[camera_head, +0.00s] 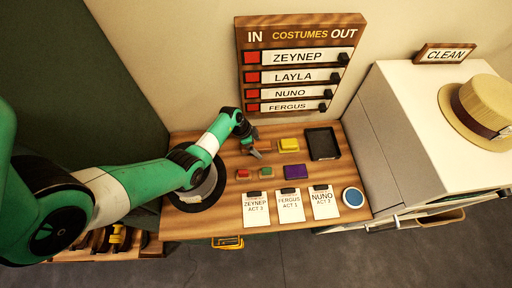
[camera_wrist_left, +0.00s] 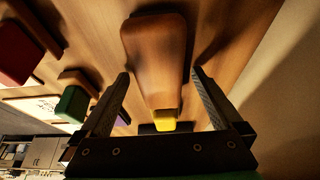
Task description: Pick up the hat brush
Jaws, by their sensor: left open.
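A brown wooden piece (camera_wrist_left: 155,50), which looks like the hat brush's handle, lies on the table in the left wrist view. My left gripper (camera_wrist_left: 160,85) is open, with its two fingers on either side of the narrower end of the wood; I see no grip on it. In the head view my left gripper (camera_head: 256,153) points down over the back left of the wooden table (camera_head: 225,228), and the brush is hard to make out there against the wood. My right gripper is not in view.
Small red (camera_head: 242,174), green (camera_head: 266,173), purple (camera_head: 296,172) and yellow (camera_head: 289,145) blocks lie near the gripper, with a black tray (camera_head: 323,143) to the right. Name cards (camera_head: 290,207) and a blue round tin (camera_head: 353,197) line the front. The costumes board (camera_head: 297,65) stands behind.

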